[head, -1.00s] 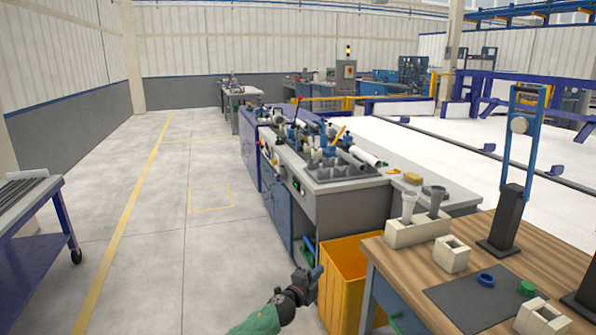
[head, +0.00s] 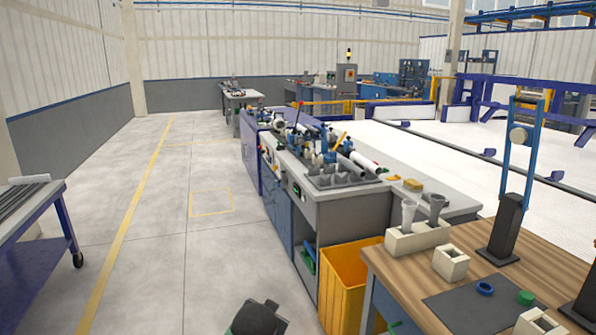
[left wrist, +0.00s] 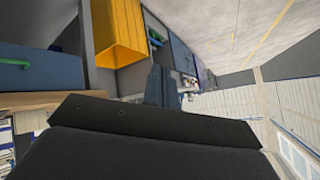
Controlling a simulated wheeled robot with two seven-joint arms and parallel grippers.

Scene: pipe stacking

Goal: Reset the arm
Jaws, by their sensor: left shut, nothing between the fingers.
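My left arm shows in the head view only as a dark and green link at the bottom edge; its gripper is out of that picture. In the left wrist view my left gripper (left wrist: 163,88) shows as narrow blue-grey fingers beyond the dark wrist body, shut and empty. It is apart from the yellow bin (left wrist: 118,35) in that view. The bin (head: 340,285) stands beside the wooden table (head: 462,262) in the head view. My right gripper is not in view.
A cream block (head: 450,263), a dark mat (head: 468,306), a blue ring (head: 484,288) and a green ring (head: 525,298) are on the table. A cluttered grey workbench (head: 345,205) stands behind the bin. The floor to the left is open, with a cart (head: 38,235) at the edge.

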